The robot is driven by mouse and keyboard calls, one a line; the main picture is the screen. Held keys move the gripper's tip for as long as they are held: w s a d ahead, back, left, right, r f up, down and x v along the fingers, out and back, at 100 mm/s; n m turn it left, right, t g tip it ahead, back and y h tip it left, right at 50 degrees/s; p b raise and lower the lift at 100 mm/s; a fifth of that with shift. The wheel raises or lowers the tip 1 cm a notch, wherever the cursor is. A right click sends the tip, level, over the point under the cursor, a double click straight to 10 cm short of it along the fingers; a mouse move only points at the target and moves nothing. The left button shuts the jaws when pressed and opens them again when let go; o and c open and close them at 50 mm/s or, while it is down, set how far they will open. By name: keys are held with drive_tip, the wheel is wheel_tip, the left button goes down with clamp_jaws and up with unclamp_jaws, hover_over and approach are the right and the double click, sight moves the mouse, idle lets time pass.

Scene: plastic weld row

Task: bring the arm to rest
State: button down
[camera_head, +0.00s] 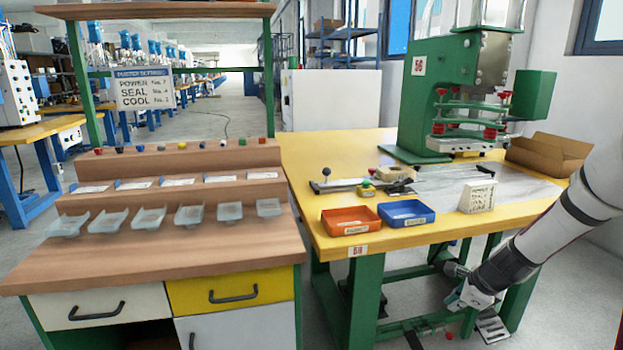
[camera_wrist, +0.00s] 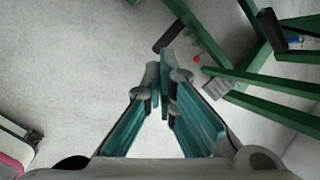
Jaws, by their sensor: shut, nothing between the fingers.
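My arm comes in from the right edge in the head view and slopes down in front of the green-legged press table (camera_head: 440,232). My gripper (camera_head: 456,302) hangs below the tabletop, beside the table's frame. In the wrist view my gripper (camera_wrist: 164,72) has its fingers drawn together with nothing between them. It points down toward the grey floor (camera_wrist: 80,60). From the head view I cannot tell whether it touches the frame.
A foot pedal (camera_head: 492,328) and a small red piece (camera_head: 449,336) lie on the floor near my gripper. The table bears a green press (camera_head: 440,80), an orange tray (camera_head: 350,221) and a blue tray (camera_head: 406,213). A wooden bench (camera_head: 170,260) stands left.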

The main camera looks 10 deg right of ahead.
drive_tip(key=s+a+r+n+g+y, duration=0.1)
drive_tip(key=s+a+r+n, duration=0.55)
drive_tip(key=a+r, duration=0.3)
drive_tip(key=s+a+r+n+g, duration=0.2)
drive_tip(key=s+a+r+n, duration=0.5)
drive_tip(key=a, duration=0.4)
drive_tip(key=s+a+r+n+g, duration=0.15)
drive_tip(key=s+n, duration=0.25)
drive_tip(key=s, duration=0.4)
drive_tip(key=s+a+r+n+h, duration=0.1)
drive_tip(key=s+a+r+n, duration=0.2)
drive_tip(key=s, duration=0.5)
drive_tip(key=s+a+r+n+g, duration=0.1)
drive_tip(key=s+r+n, duration=0.2)
drive_tip(key=s+n, duration=0.35)
wheel_tip(320, 180, up, 33)
drive_tip(key=s+t+p, duration=0.1)
drive_tip(key=t+p, duration=0.3)
drive_tip(key=p, duration=2.7)
drive_tip(key=shift+s+d+m+p, duration=0.25)
drive_tip(key=shift+s+m+p, duration=0.05)
drive_tip(key=shift+s+m, duration=0.1)
drive_tip(key=shift+f, duration=0.1)
